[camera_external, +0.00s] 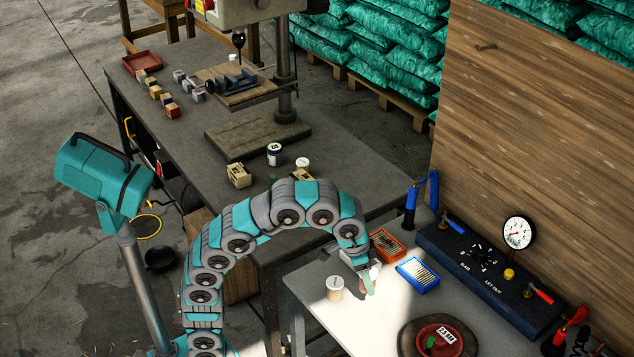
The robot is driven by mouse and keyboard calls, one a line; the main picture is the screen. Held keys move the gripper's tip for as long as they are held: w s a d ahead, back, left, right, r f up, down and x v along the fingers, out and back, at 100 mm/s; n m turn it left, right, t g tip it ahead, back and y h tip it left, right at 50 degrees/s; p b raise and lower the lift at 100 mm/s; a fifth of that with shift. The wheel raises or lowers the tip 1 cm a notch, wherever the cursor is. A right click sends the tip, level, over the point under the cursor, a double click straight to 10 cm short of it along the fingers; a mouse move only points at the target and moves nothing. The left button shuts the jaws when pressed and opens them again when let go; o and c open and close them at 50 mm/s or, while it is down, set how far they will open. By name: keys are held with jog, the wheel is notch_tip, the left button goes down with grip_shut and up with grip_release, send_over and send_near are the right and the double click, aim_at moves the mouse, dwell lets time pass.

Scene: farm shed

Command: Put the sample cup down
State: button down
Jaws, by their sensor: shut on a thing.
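My gripper (368,284) is at the end of my arched arm, low over the pale table at the lower right. It is shut on a small pale thing (376,272), which looks like the sample cup; the finger hides most of it. I cannot tell whether it touches the table. A tan tub with a white top (335,288) stands upright on the pale table, just left of my gripper and apart from it.
An orange tray (388,245) and a blue tray (417,275) lie right of my gripper. A dark panel with a gauge (518,233) runs along the wall. A red dish (438,343) is at the front. The grey bench (340,165) behind holds jars, blocks and a drill press.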

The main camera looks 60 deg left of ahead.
jog(key=m, duration=0.1)
send_over(366, 325)
jog(key=f, duration=0.2)
jog(key=s+f, duration=0.1)
jog(key=shift+a, duration=0.35)
jog(key=shift+s+a+p+x, duration=0.1)
jog(key=shift+s+x, duration=0.05)
jog(key=shift+x, duration=0.6)
jog(key=shift+s+a+p+x, duration=0.1)
jog(key=shift+x, duration=0.65)
jog(key=shift+s+a+p+x, duration=0.1)
jog(key=shift+s+x, duration=0.05)
jog(key=shift+x, duration=0.6)
jog(key=shift+f, duration=0.3)
jog(key=shift+c, duration=1.1)
grip_release()
jog(key=shift+r, duration=0.15)
jog(key=v, duration=1.2)
jog(key=shift+b, duration=0.3)
jog(key=shift+w, duration=0.1)
